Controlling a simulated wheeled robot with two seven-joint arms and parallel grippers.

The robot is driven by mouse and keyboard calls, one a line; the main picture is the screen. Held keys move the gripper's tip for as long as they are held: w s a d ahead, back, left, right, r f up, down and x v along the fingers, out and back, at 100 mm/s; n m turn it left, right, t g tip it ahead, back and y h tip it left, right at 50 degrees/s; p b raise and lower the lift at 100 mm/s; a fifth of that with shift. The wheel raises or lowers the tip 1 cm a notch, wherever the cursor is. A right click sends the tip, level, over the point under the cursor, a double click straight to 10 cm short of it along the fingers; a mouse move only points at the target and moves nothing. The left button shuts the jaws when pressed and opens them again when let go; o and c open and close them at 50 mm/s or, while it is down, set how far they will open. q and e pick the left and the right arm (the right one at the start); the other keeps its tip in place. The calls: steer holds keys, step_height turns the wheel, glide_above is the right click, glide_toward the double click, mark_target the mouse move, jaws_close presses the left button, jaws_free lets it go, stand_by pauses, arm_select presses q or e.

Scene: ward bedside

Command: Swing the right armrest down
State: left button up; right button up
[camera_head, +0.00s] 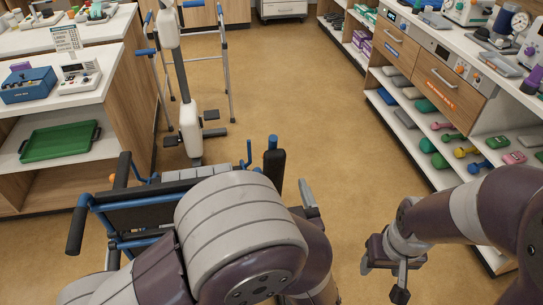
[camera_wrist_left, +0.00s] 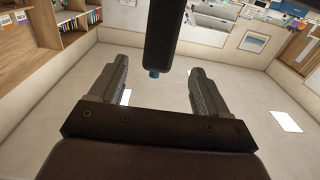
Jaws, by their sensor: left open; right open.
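The wheelchair (camera_head: 142,214) has a blue frame and dark parts and stands at the lower left of the head view. A dark padded armrest (camera_head: 273,168) with a blue end stands upright at its right side. My left arm hides much of the chair. One finger of my left gripper (camera_head: 308,194) shows just right of the armrest. In the left wrist view, my left gripper (camera_wrist_left: 158,68) is open, and a dark padded bar with a blue tip (camera_wrist_left: 159,38) reaches between its fingers, with gaps on both sides. My right gripper (camera_head: 386,270) is open and empty, low over the floor.
A walking frame (camera_head: 229,78) and a pale upright stand (camera_head: 190,125) are behind the chair. A shelf counter with a green tray (camera_head: 60,142) is at the left. A drawer unit with dumbbells (camera_head: 466,152) is at the right. The middle floor (camera_head: 305,105) is clear.

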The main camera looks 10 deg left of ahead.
mark_target(275, 166)
arm_select(q)
steer(key=x, duration=0.9)
steer(key=shift+w+a+f+p, duration=0.1)
steer(key=shift+w+f+p, duration=0.05)
steer(key=shift+w+p, duration=0.2)
steer(key=shift+s, duration=0.1)
steer(key=c, duration=1.4)
steer(key=shift+w+a+r+p, duration=0.1)
steer(key=shift+w+r+p, duration=0.2)
steer(key=shift+p, duration=0.1)
steer(key=w+a+g+p, duration=0.2)
steer(key=w+p, duration=0.3)
steer(key=w, duration=0.1)
steer(key=w+a+f+g+h+p, duration=0.1)
steer(key=w+a+g+p, duration=0.1)
steer(key=w+p, duration=0.4)
steer(key=w+a+f+g+h+p, duration=0.1)
steer(key=w+a+g+p, duration=0.1)
steer(key=w+p, duration=0.3)
steer(key=shift+w+a+f+g, duration=0.1)
steer(key=shift+w+a+g, duration=0.1)
steer(key=shift+w, duration=0.65)
steer(key=shift+w+a+f+g, duration=0.1)
steer(key=shift+w+g, duration=0.1)
steer(key=shift+w, duration=0.6)
steer(key=o, duration=1.4)
